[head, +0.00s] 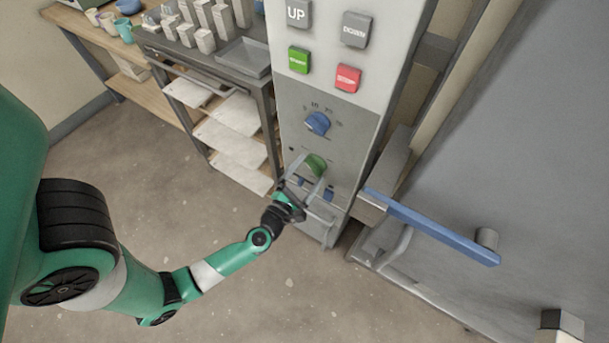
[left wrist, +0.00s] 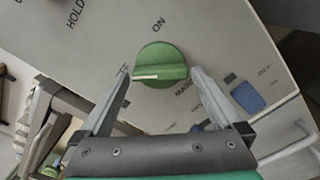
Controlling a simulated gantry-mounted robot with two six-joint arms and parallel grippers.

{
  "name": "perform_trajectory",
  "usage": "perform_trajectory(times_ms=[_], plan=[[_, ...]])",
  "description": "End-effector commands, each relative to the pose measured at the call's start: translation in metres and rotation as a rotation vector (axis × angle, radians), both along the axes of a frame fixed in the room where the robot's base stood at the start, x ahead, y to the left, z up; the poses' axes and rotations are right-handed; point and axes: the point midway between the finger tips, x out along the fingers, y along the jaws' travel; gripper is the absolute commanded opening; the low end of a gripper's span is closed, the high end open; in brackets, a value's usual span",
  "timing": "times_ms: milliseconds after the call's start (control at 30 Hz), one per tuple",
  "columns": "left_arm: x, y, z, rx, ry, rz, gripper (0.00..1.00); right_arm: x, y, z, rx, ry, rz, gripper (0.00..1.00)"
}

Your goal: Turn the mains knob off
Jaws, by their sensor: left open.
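The green mains knob (head: 316,162) is on the lower part of the grey control panel (head: 350,137). In the left wrist view the knob (left wrist: 163,57) is in the upper middle, below the printed word ON, with part of the word MAINS beside it. Its white pointer line faces left in that view, away from ON. My left gripper (head: 306,174) is open at the panel. In the left wrist view its fingers (left wrist: 160,76) stand on either side of the knob, with gaps showing. I cannot tell how deep the fingertips reach. My right gripper is not in view.
A blue dial (head: 317,123) sits above the knob, with UP, green and red buttons higher up. A blue switch (left wrist: 247,96) is close by the right finger. A blue-handled lever (head: 430,226) sticks out to the right. A shelf rack (head: 270,130) stands left.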

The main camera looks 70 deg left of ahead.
Motion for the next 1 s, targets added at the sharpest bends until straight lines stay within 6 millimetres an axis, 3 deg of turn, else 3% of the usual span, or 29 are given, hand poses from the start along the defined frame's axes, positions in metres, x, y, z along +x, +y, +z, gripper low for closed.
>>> perform_trajectory(times_ms=[167, 467, 667, 1000], plan=[[-0.015, -0.014, 0.000, 0.000, 0.003, -0.004, 1.00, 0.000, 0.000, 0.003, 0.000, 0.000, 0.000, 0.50], [-0.070, -0.058, 0.002, 0.001, 0.005, -0.011, 1.00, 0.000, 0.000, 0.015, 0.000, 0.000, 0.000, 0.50], [-0.084, -0.071, 0.001, -0.002, 0.000, -0.007, 1.00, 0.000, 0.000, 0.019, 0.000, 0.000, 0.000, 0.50], [-0.090, -0.073, 0.000, 0.000, 0.000, 0.000, 1.00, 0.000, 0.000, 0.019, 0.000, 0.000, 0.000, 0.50]])
